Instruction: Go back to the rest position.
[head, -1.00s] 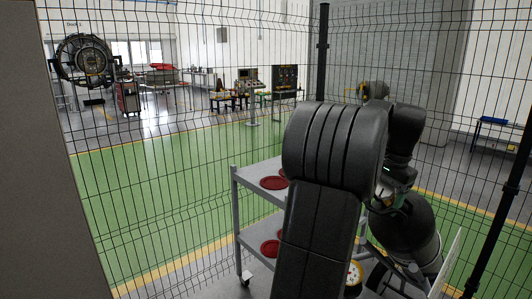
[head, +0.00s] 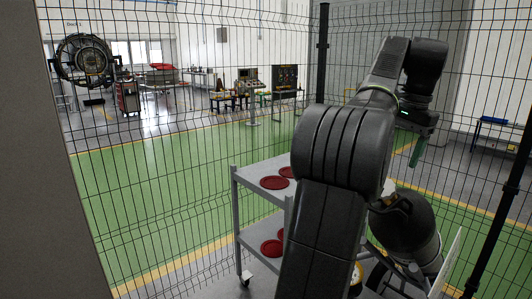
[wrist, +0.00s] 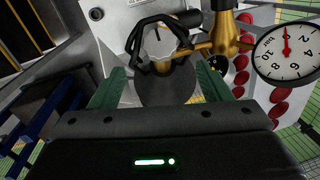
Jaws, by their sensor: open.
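My gripper (wrist: 162,72) is open, with its two green fingers apart and nothing held between them. In the head view it shows small at the end of my raised arm, with a green finger (head: 417,152) pointing down.
A grey shelf cart (head: 236,205) with red round dishes (head: 274,183) stands left of my arm. Black wire fencing (head: 323,60) encloses this spot. Green floor (head: 150,190) lies beyond it, with an engine (head: 85,60) far left. Blue bars (wrist: 45,125) show left in the wrist view.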

